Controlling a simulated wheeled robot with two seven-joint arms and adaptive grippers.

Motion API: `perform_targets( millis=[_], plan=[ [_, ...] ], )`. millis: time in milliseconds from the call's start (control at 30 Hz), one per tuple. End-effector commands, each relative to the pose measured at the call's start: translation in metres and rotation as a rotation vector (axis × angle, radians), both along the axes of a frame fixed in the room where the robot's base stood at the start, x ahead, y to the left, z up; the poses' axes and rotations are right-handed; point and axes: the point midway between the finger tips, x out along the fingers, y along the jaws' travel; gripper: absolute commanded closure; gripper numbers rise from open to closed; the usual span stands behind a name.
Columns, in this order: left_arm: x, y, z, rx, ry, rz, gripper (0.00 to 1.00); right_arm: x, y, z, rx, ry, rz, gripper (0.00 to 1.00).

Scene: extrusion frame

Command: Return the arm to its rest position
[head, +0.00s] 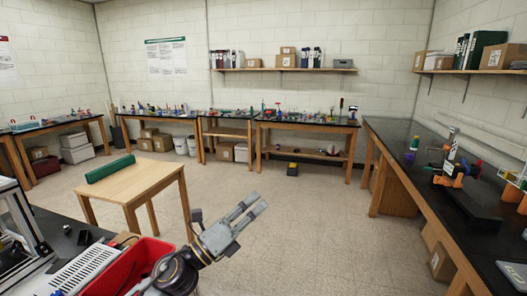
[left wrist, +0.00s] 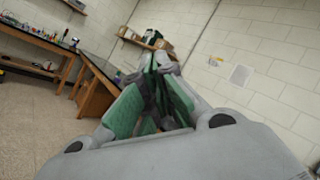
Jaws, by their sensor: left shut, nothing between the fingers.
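My left gripper (head: 246,210) shows in the lower middle of the head view, raised over the open floor and pointing up and to the right. Its fingers are shut with nothing between them. In the left wrist view its green-padded fingers (left wrist: 152,62) come together at the tips, with the room's wall and benches behind. My left arm comes in from the bottom of the head view, beside a red bin. My right gripper is not in either view.
The red bin (head: 148,257) and a white slotted tray (head: 84,268) are at lower left, close to my arm. A wooden table (head: 140,182) with a green roll (head: 110,168) stands behind. A long black-topped bench (head: 412,170) runs along the right. The middle floor (head: 300,235) is clear.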

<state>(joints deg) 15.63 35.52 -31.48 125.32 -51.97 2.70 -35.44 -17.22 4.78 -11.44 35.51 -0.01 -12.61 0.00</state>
Motion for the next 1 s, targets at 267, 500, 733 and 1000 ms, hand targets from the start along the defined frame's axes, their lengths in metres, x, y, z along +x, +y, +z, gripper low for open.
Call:
perform_targets(
  millis=[267,500,733,1000],
  plan=[
    [0.023,0.047,-0.019,-0.327,0.307,0.146,1.00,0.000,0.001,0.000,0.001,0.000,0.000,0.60],
    [0.035,0.093,-0.060,-0.589,0.577,0.284,1.00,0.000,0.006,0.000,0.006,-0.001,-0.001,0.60],
    [0.031,0.134,-0.118,-0.827,0.840,0.429,1.00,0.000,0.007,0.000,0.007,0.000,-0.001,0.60],
    [0.001,0.171,-0.197,-1.084,1.149,0.621,1.00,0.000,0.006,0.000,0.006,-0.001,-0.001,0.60]
  ],
)
